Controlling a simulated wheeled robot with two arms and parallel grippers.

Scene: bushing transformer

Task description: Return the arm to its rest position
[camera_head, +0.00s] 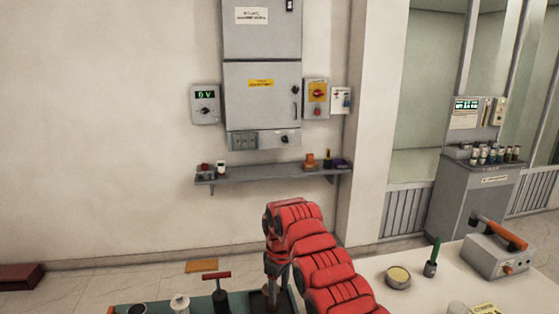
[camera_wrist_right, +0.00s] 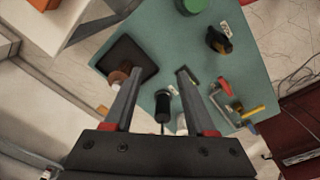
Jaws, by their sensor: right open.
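My right arm (camera_head: 330,272) is red and comes in from the bottom of the head view. It bends over the green-topped table. My right gripper (camera_head: 276,275) points down there, with its fingertips hard to make out. In the right wrist view the two fingers of the right gripper (camera_wrist_right: 159,72) are apart with nothing held between them. A black cylindrical object (camera_wrist_right: 162,105) stands below and between the fingers in that picture. My left gripper does not show.
The green table (camera_wrist_right: 180,55) carries a dark square tray (camera_wrist_right: 128,62), a green round object (camera_wrist_right: 192,5) and a red-handled tool (camera_head: 217,283). A white table (camera_head: 400,265) with a bowl and a grey case (camera_head: 498,252) stands right. A shelf (camera_head: 270,174) and cabinet (camera_head: 262,95) are on the wall.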

